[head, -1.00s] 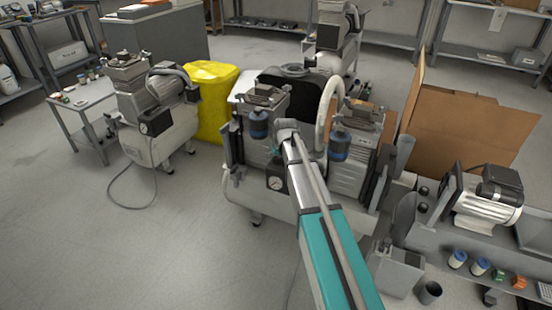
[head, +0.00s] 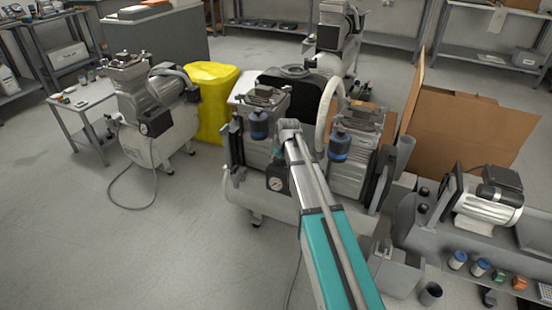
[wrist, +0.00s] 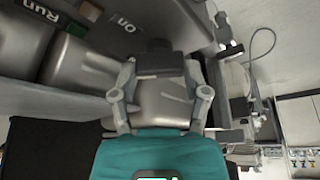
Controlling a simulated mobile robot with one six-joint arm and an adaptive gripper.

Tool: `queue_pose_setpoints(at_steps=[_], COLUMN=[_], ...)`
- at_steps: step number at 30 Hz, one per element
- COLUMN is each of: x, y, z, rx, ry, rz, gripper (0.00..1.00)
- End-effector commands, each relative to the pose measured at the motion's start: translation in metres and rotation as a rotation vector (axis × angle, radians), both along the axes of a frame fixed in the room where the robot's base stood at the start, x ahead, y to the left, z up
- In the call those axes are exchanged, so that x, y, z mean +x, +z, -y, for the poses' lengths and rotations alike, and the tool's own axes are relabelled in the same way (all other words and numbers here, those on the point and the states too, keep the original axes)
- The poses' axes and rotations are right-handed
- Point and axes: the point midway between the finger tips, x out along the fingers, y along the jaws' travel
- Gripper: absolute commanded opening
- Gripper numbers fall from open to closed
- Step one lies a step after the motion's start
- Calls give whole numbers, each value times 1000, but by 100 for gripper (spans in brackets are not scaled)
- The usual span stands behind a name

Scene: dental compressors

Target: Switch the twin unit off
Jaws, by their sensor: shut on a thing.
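The twin unit (head: 262,204) is the compressor at centre, with two motor heads on a pale tank. Its dark switch box with a round gauge (head: 276,183) is on the near side, just left of my arm. In the wrist view a dark panel (wrist: 118,42) carries the word "ON", upside down. My gripper (wrist: 160,62) is at this panel, its fingers closed in around a dark block-like knob (wrist: 158,46). In the head view my arm hides the gripper's tips.
Another compressor (head: 160,120) stands left, by a yellow cover (head: 210,95). A cardboard box (head: 465,125) is behind right. A motor unit (head: 485,205) and a grey bin (head: 395,268) stand right. Open floor lies front left.

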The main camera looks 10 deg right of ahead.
Motion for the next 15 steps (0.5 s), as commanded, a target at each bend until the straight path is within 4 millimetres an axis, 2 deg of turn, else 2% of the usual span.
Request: queue_pose_setpoints(at_steps=[15], x=[2], y=[0], z=[2], rx=[1], ry=[395], rz=[0], gripper=[12])
